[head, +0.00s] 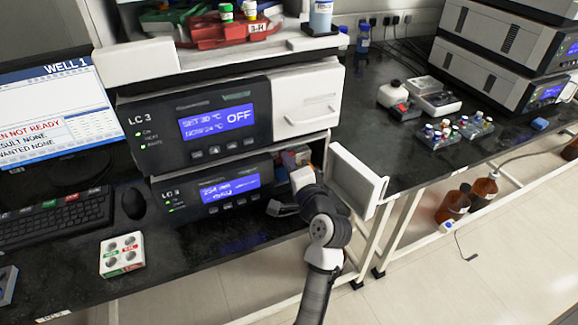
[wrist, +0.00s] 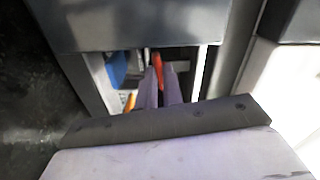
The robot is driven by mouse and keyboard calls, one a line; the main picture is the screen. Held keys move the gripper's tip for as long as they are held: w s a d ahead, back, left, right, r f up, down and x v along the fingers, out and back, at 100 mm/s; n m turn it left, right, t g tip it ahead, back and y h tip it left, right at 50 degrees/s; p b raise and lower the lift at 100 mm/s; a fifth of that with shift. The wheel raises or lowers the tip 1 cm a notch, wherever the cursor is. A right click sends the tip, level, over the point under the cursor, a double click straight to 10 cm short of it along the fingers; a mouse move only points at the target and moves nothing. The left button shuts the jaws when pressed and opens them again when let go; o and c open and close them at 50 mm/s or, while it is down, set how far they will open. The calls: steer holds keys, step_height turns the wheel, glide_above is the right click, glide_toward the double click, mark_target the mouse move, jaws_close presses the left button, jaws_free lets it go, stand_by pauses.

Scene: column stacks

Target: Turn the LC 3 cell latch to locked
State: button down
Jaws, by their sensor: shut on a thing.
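The LC 3 stack has an upper module (head: 205,140) and a lower module (head: 190,203). The lower module's bay (head: 292,157) is open, with its white door (head: 358,180) swung out to the right. My gripper (head: 298,172) reaches into this bay; its fingertips are hidden in the head view. In the wrist view my gripper (wrist: 159,90) has its fingers close together, shut on a narrow orange-red piece (wrist: 157,62) that looks like the cell latch lever. Whether the latch stands at locked cannot be told. A blue part (wrist: 118,68) sits left of the fingers.
The upper module's white door (head: 306,98) is closed. The open lower door stands close to the right of my arm. A keyboard (head: 55,215), mouse (head: 133,203) and white four-hole block (head: 122,254) lie left. Vial racks (head: 455,130) stand on the right bench.

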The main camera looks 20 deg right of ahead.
steer(key=n+b, duration=0.3)
steer(key=n, duration=0.1)
steer(key=shift+f, duration=0.15)
steer(key=n+b, duration=0.2)
steer(key=n, duration=0.2)
steer(key=n+b, duration=0.3)
steer(key=n, duration=0.1)
steer(key=shift+n, duration=0.3)
steer(key=shift+n+b, duration=1.1)
steer(key=shift+n, duration=0.5)
steer(key=c, duration=1.5)
jaws_free()
steer(key=shift+c, duration=0.2)
